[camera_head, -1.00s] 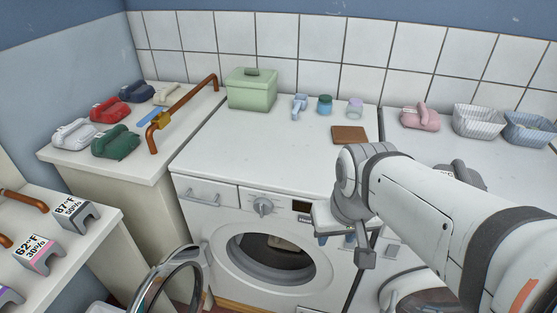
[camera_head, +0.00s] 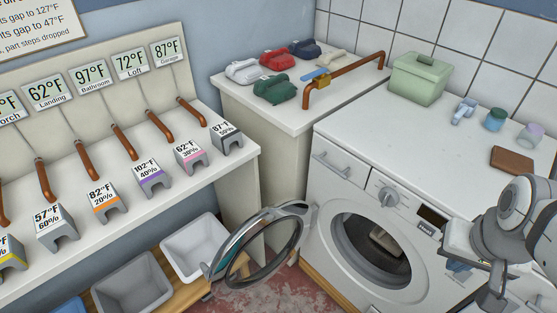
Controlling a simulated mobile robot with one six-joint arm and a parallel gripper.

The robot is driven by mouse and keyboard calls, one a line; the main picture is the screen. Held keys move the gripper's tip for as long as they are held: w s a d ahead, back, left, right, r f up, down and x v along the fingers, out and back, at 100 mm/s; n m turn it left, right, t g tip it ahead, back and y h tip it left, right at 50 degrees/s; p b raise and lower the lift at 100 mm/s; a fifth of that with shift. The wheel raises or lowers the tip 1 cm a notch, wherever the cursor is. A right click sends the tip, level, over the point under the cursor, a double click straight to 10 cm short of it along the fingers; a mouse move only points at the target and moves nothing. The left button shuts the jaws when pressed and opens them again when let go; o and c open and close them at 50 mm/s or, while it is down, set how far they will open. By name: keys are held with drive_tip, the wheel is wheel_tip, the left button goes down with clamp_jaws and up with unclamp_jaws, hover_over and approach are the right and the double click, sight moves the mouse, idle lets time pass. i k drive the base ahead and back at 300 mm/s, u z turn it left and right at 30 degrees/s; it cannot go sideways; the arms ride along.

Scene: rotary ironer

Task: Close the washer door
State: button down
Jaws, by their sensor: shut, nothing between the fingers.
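The washer (camera_head: 345,195) is a white front-loader with a drawer, a dial and a round drum opening (camera_head: 336,245). Its round door (camera_head: 292,225), a grey rim around glass, stands wide open, swung out to the left of the opening. A pale item (camera_head: 385,241) lies inside the drum. My gripper (camera_head: 494,292) is at the lower right, in front of the right part of the washer front. It is shut and empty, right of the opening and well apart from the door. The wrist hides part of the washer's right side.
A shelf with numbered tags (camera_head: 150,178) and copper pipes runs along the left. Grey bins (camera_head: 133,284) stand below it, left of the door. A green box (camera_head: 419,80), jars and a brown block (camera_head: 512,160) sit on the washer top. Coloured irons (camera_head: 274,90) stand on the back counter.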

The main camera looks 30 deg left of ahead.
sight(217, 276)
drive_tip(key=u, duration=0.35)
drive_tip(key=k, duration=1.2)
drive_tip(key=u, duration=1.55)
drive_tip(key=i, duration=1.3)
drive_tip(key=u, duration=0.2)
